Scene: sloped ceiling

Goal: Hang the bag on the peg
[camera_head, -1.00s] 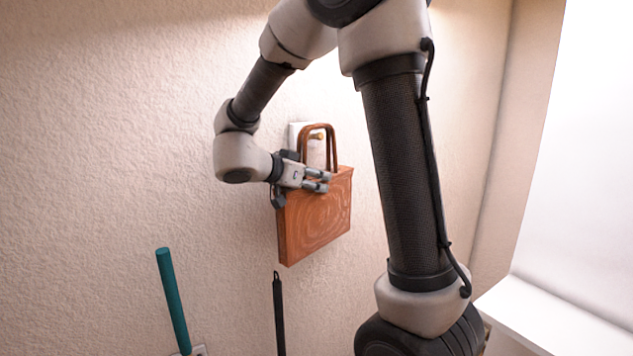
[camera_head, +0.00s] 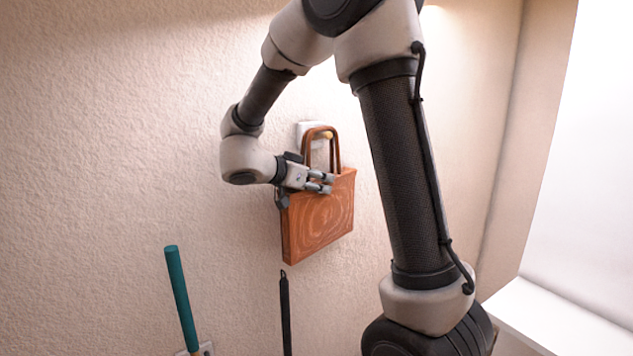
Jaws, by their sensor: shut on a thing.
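The brown, wood-grained bag (camera_head: 320,222) hangs upright close to the wall, its arched handles (camera_head: 307,150) pointing up. My gripper (camera_head: 328,183) is shut on the bag's top edge, just below the handles. The gold-coloured peg (camera_head: 327,134) sticks out from a white wall plate (camera_head: 305,128). The peg's tip shows inside the handle arch, just under its top. I cannot tell whether the handle rests on the peg. The handles hide part of the plate and peg.
A teal rod (camera_head: 181,300) stands at the lower left by a wall plate. A thin black rod (camera_head: 285,310) stands below the bag. A white ledge (camera_head: 540,315) is at the lower right. The wall left of the bag is bare.

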